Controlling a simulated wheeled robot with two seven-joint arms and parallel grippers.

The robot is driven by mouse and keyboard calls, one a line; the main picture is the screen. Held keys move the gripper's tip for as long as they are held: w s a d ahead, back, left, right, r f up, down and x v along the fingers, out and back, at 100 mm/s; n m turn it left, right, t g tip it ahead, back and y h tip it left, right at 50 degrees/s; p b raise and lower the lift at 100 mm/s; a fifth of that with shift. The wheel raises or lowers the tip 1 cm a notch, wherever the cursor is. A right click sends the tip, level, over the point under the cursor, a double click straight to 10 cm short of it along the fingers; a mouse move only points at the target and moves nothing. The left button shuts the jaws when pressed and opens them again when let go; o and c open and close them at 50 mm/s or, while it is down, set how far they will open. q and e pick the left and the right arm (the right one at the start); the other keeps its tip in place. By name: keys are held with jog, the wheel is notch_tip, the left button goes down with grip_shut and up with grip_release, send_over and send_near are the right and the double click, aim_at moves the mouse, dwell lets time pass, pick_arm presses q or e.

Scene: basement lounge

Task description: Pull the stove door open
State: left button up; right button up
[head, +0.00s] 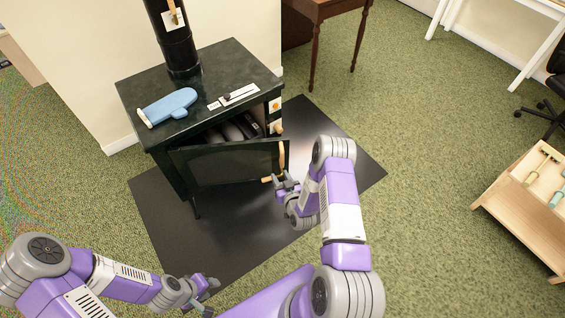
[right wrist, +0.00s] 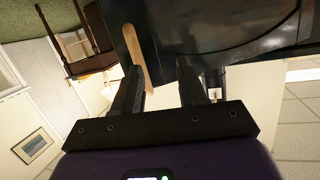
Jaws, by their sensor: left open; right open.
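The dark stove (head: 236,62) stands on a black floor plate. Its door (head: 228,163) is partly open, swung outward, with dark logs (head: 230,131) showing behind its top edge. A pale wooden handle (head: 282,160) is at the door's right edge. My right gripper (head: 284,184) is open at the handle's lower end. In the right wrist view the handle (right wrist: 138,45) reaches down beside the left finger, and the door (right wrist: 225,25) fills the top; contact is unclear. My left gripper (head: 207,288) is open and empty, low over the floor, away from the stove.
The black floor plate (head: 190,240) is clear in front. A wooden table (head: 325,10) is behind right; a wooden tray table (head: 525,205) stands far right. Green carpet between is free.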

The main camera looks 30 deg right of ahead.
aim_at(283, 158)
jog(key=w+d+t+b, duration=0.1)
jog(key=w, duration=0.1)
jog(key=w+d+h+b, duration=0.1)
jog(key=w+d, duration=0.1)
jog(key=w, duration=0.1)
jog(key=w+d+r+t+b, duration=0.1)
jog(key=w+d, duration=0.1)
jog(key=shift+w+r+t, duration=0.1)
jog(key=shift+w+t, duration=0.2)
grip_shut()
